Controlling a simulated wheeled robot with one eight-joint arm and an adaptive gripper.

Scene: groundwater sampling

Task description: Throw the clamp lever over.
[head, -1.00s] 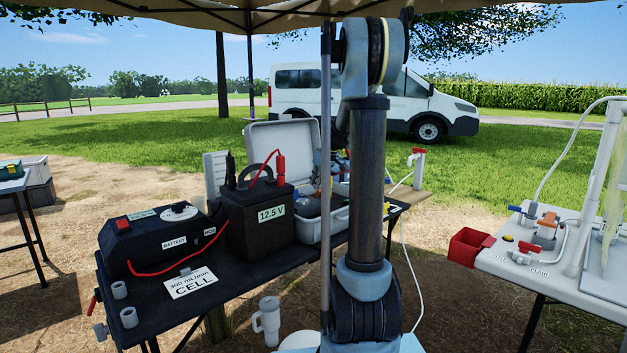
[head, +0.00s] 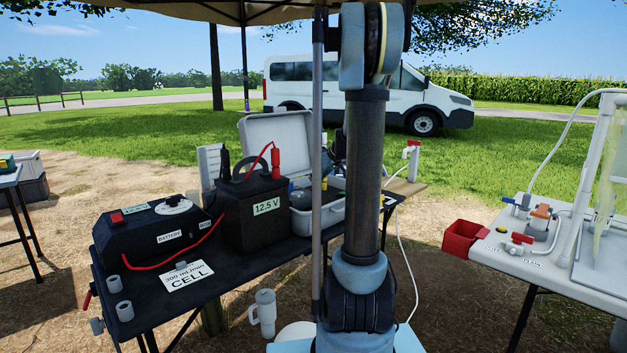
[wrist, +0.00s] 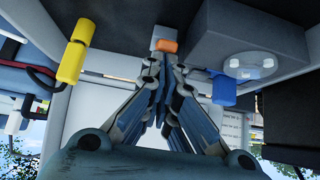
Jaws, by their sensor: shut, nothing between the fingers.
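My gripper (wrist: 160,75) shows in the wrist view with its fingers closed together and nothing between them. A small orange tab (wrist: 167,46) on a grey block lies just beyond the fingertips; it may be the clamp lever, but I cannot be sure. I cannot tell whether the fingers touch it. A blue knob or lever (wrist: 223,90) is right of the fingers, below a dark grey box (wrist: 250,40) with a clear round fitting. A yellow-sleeved part (wrist: 72,60) is at the left. In the head view my arm hides the gripper.
The black table (head: 235,275) holds the 12.5 V battery (head: 252,215), a black control box (head: 152,232) and an open grey case (head: 275,137). A white table (head: 530,262) with a red bin (head: 463,240) stands at right.

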